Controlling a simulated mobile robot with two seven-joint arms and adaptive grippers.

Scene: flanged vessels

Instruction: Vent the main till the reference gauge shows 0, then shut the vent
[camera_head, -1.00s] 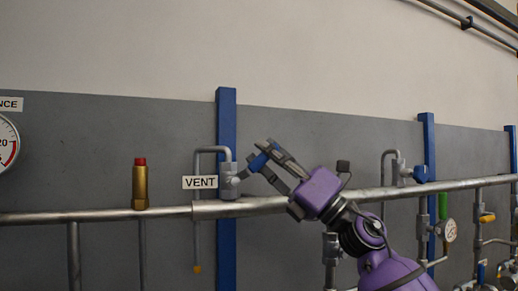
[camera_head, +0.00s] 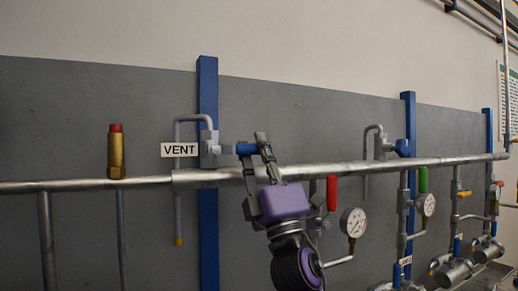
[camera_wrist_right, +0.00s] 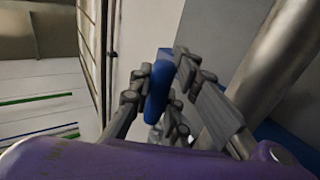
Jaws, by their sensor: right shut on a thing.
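The grey vent valve (camera_head: 209,150) sits on the main pipe beside the VENT label (camera_head: 179,150), with a bent outlet tube (camera_head: 178,205) hanging down to its left. Its blue handle (camera_head: 245,149) points right, about level, in the head view. My right gripper (camera_head: 259,146) is shut on this handle. In the right wrist view the blue handle (camera_wrist_right: 158,88) stands between the two fingers of my right gripper (camera_wrist_right: 160,85). The reference gauge is out of view now. My left gripper is not in view.
The main pipe (camera_head: 380,166) runs across just below the valve and close to my gripper. A brass fitting with red cap (camera_head: 116,150) stands to the left. Gauges (camera_head: 353,222), red (camera_head: 331,193) and green (camera_head: 422,180) handles and a second blue-handled valve (camera_head: 402,147) are to the right.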

